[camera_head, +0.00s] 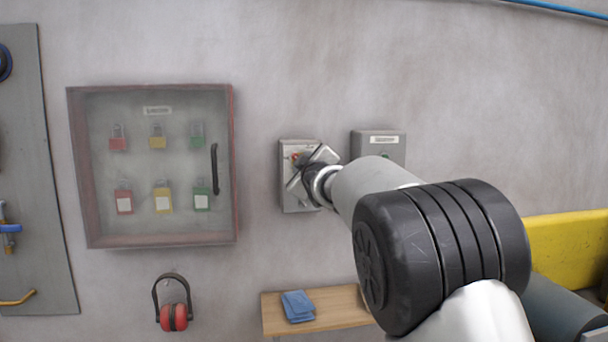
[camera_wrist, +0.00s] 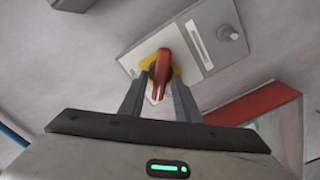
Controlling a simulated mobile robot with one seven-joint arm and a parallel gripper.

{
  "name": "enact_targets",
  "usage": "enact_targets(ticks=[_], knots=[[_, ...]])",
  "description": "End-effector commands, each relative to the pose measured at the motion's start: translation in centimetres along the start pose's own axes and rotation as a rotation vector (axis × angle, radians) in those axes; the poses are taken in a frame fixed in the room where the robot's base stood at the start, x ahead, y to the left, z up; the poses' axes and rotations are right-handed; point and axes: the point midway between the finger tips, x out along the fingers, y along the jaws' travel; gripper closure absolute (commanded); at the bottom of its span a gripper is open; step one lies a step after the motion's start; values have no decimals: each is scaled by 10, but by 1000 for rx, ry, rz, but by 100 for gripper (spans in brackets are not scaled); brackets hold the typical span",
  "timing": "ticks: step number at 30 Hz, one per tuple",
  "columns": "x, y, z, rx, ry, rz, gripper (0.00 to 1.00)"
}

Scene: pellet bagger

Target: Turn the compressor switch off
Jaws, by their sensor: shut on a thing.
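The compressor switch is a grey wall box (camera_head: 287,200) with a red rotary handle (camera_wrist: 160,66) on a yellow plate (camera_wrist: 148,62). In the wrist view the box (camera_wrist: 183,28) also bears a pale label and a small round grey knob (camera_wrist: 229,33). My gripper (camera_wrist: 159,82) has one finger on each side of the red handle and is shut on it. In the head view my gripper (camera_head: 311,172) is at the front of the box, and my arm comes in from the right. It hides most of the handle there.
A second grey box (camera_head: 378,150) is close on the right, partly behind my arm. A red-framed cabinet (camera_head: 152,239) with padlocks hangs on the left. Ear defenders (camera_head: 173,317) hang below it. A wooden shelf (camera_head: 340,308) with blue cloths (camera_head: 298,306) is below the switch.

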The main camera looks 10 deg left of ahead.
Motion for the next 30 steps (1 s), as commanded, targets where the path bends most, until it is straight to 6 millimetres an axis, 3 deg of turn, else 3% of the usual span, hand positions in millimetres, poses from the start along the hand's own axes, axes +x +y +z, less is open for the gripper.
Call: enact_targets(ticks=[18,30], knots=[[0,-5,2,-540,1,2,93],[0,-5,2,-703,1,2,93]])
